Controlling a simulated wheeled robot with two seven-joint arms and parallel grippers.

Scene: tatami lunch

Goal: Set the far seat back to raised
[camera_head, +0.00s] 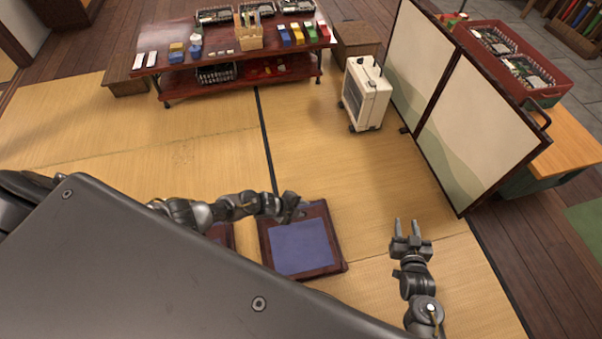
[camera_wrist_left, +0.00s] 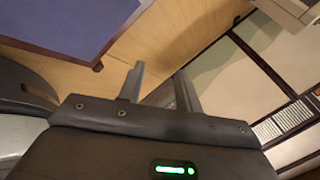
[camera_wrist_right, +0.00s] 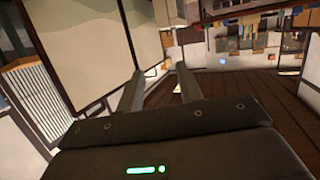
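A floor seat with a dark red-brown wooden frame (camera_head: 340,266) and a blue pad (camera_head: 302,247) lies low on the tatami in the head view. Its back does not stand up visibly; I cannot tell how it is folded. A second dark frame (camera_head: 222,235) to its left is mostly hidden behind my arm and body. My left gripper (camera_head: 296,203) is over the seat's upper edge, fingers apart and empty. The blue pad (camera_wrist_left: 70,22) and dark rim also show in the left wrist view, beside the fingers. My right gripper (camera_head: 408,226) is open and empty over the mat, right of the seat.
A folding screen (camera_head: 480,120) stands to the right. A white wheeled case (camera_head: 366,95) stands beyond the seat. A low red table (camera_head: 240,48) with trays and small blocks is at the back. Open tatami (camera_head: 180,150) lies between. A wooden bench (camera_head: 568,150) stands behind the screen.

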